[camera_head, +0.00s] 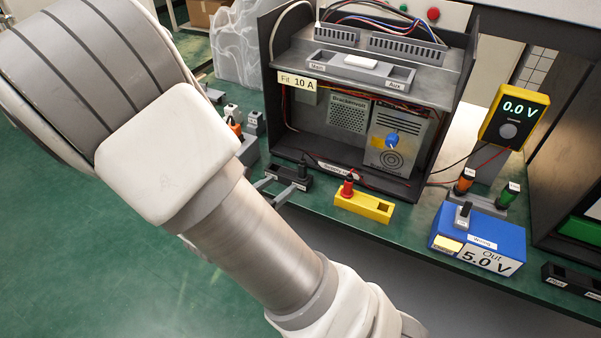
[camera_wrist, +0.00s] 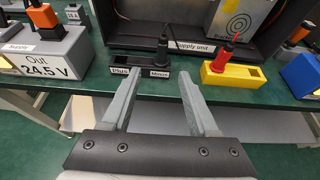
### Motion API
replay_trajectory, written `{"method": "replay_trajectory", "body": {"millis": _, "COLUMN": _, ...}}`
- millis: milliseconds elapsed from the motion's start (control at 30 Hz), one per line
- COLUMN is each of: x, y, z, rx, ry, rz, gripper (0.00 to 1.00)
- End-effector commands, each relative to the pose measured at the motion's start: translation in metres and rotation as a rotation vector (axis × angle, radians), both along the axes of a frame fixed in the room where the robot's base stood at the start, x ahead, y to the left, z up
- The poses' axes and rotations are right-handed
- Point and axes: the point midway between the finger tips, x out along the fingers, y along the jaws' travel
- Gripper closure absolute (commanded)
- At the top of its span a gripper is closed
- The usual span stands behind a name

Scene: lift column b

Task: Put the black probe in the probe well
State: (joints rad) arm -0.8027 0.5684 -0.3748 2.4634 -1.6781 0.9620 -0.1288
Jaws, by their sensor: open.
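The black probe (camera_wrist: 163,46) stands upright in the right-hand part, marked Minus, of a black holder (camera_wrist: 135,62) at the bench's front edge. The left part, marked Plus, looks empty. The probe also shows in the head view (camera_head: 303,168). My gripper (camera_wrist: 158,74) is open and empty, its fingers just in front of the holder and apart from the probe. In the head view my gripper (camera_head: 274,188) is partly hidden by my arm. A yellow block (camera_head: 363,206) holds a red probe (camera_head: 347,187) and has an empty opening. I cannot tell which opening is the probe well.
An open cabinet (camera_head: 350,140) labelled Supply unit stands behind the holders. A blue 5.0 V box (camera_head: 478,238) and a meter reading 0.0 V (camera_head: 514,115) are to the right. Another black holder (camera_head: 570,281) lies at the far right. A 24.5 V box (camera_wrist: 48,55) is at left.

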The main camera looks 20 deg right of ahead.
Motion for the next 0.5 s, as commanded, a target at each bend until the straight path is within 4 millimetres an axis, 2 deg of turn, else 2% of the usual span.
{"method": "replay_trajectory", "body": {"millis": 300, "x": 0.038, "y": -0.052, "z": -0.030, "rx": -0.001, "ry": 0.000, "rz": -0.006, "gripper": 0.40}}
{"method": "replay_trajectory", "body": {"millis": 500, "x": 0.056, "y": -0.074, "z": -0.040, "rx": 0.000, "ry": -0.002, "rz": -0.005, "gripper": 0.40}}
